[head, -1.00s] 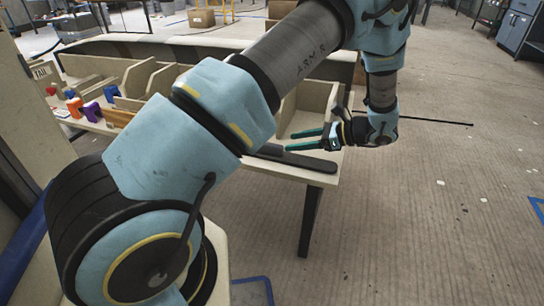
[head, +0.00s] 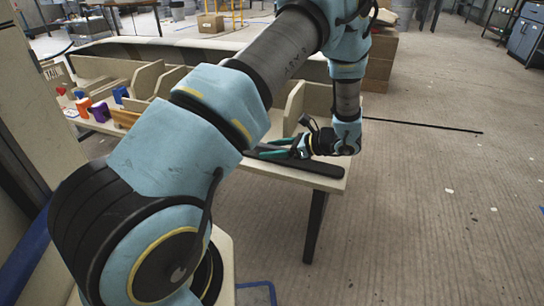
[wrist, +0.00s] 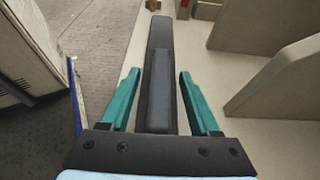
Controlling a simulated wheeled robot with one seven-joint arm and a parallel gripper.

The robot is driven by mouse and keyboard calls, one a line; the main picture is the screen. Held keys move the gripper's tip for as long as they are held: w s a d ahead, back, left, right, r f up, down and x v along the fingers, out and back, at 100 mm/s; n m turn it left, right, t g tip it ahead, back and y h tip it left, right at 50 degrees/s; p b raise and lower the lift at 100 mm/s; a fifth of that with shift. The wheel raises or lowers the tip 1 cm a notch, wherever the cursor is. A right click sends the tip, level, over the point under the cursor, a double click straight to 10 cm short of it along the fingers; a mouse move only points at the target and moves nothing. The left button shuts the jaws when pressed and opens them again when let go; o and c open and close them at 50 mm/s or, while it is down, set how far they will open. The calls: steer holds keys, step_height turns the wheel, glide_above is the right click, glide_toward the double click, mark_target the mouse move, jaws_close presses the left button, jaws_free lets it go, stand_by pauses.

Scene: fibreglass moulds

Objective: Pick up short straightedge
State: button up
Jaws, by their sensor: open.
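The short straightedge, seemingly the long dark grey bar (head: 318,167), lies flat along the front edge of the pale bench. In the wrist view the dark bar (wrist: 160,32) runs away from me, with a narrower raised strip along its middle. My gripper (head: 273,147) is low over the bar in the head view, with its green fingers apart. In the wrist view the open gripper (wrist: 159,74) has one finger on each side of the bar, and nothing is held. The bar's near end is hidden behind the gripper body. I cannot tell the exact height gap.
Pale upright dividers (wrist: 275,90) stand to the right of the bar in the wrist view. Several small coloured objects (head: 98,110) sit at the bench's left. A thin black rod (head: 425,125) sticks out past the bench's right end. Open floor (head: 430,220) lies right.

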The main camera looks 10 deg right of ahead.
jaws_close()
stand_by(0.5)
stand_by(0.9)
